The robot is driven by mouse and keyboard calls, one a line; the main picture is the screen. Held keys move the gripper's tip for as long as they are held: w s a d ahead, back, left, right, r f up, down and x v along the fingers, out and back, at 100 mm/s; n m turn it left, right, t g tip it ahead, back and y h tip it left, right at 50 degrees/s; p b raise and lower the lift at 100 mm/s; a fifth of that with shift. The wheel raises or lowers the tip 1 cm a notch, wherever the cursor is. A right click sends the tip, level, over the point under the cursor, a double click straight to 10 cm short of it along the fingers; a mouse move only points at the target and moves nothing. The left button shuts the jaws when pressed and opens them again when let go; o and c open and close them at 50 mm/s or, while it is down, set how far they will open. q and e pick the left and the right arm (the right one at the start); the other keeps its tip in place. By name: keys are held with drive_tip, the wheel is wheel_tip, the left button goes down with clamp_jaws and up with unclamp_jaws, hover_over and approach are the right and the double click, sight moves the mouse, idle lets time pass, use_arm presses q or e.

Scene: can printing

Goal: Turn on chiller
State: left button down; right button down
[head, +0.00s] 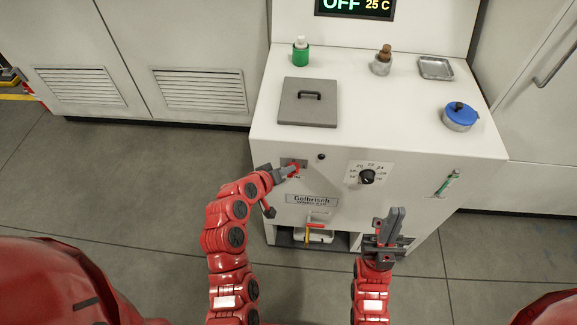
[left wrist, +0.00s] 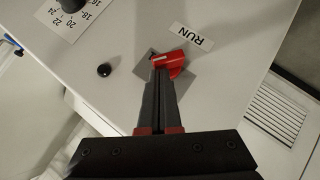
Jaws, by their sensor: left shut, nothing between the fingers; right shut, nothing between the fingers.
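The chiller (head: 270,150) is a white cabinet whose display (head: 355,7) reads OFF and 25 C. A red switch (left wrist: 174,64) sits on a grey plate beside a RUN label (left wrist: 192,38) in the left wrist view. In the head view the switch is mostly hidden behind my left gripper (head: 290,170). My left gripper is shut and empty, its tips (left wrist: 160,66) at the red switch, seemingly touching it. My right gripper (head: 397,213) is shut and empty, in front of the cabinet's lower right.
A black dial (head: 367,177) and a small black knob (head: 321,156) are on the front panel. A lidded hatch (head: 307,103), a green bottle (head: 300,51), a brown-topped jar (head: 382,61), a metal tray (head: 436,68) and a blue-lidded pot (head: 460,116) are on top.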

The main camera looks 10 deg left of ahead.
use_arm(q)
drive_tip(key=shift+d+r+m+g+y+p, duration=0.1)
drive_tip(key=shift+d+m+y+p, duration=0.35)
drive_tip(key=shift+y+p, duration=0.35)
drive_tip(key=shift+d+f+m+g+y+p, duration=0.1)
drive_tip(key=shift+d+m+y+p, duration=0.2)
drive_tip(key=shift+m+y+p, duration=0.5)
drive_tip(key=shift+d+r+m+g+y+p, duration=0.1)
drive_tip(key=shift+d+m+y+p, duration=0.2)
drive_tip(key=shift+y+p, duration=0.5)
drive_tip(key=shift+r, duration=0.1)
drive_tip(key=shift+r, duration=0.65)
